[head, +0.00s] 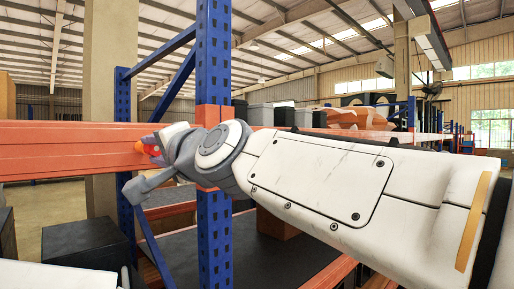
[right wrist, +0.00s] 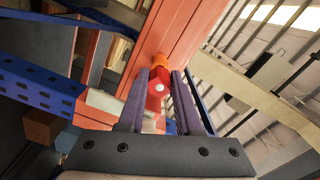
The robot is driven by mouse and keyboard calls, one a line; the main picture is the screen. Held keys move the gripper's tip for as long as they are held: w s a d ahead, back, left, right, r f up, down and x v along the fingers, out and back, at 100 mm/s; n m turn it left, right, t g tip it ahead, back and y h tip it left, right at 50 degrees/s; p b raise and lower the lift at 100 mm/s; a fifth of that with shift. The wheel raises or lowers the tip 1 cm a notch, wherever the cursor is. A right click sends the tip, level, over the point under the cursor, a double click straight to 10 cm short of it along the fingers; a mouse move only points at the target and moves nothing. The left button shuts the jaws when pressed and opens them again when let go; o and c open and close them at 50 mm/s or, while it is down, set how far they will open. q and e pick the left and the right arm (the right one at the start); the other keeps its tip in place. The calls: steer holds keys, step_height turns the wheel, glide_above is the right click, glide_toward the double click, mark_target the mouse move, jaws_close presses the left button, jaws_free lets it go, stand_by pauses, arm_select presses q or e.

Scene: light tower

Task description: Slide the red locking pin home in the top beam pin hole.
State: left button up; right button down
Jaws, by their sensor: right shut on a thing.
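The top beam (head: 70,150) is orange and runs level from the left edge to the blue upright; it also shows in the right wrist view (right wrist: 178,35). My right gripper (right wrist: 160,84) is shut on the red locking pin (right wrist: 156,92), with one purple finger on each side. The pin has a pale spot on its near end and an orange part (right wrist: 161,66) on the side toward the beam. In the head view the pin (head: 147,149) shows small in front of the beam's face. The pin hole and the pin's far end are hidden. My left gripper is out of view.
A blue perforated upright (head: 214,60) stands right behind my right wrist, with a blue diagonal brace (head: 160,50) to its left. Dark boxes (head: 85,235) stand low at the left. A dark shelf deck (head: 260,250) lies below my right arm.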

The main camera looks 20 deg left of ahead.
steer(key=shift+w+a, duration=0.15)
steer(key=shift+a, duration=0.3)
steer(key=c, duration=0.5)
jaws_free()
steer(key=shift+d, duration=0.1)
steer(key=shift+b+v, duration=0.45)
steer(key=shift+v, duration=0.8)
steer(key=shift+b+v, duration=0.8)
steer(key=shift+v, duration=1.85)
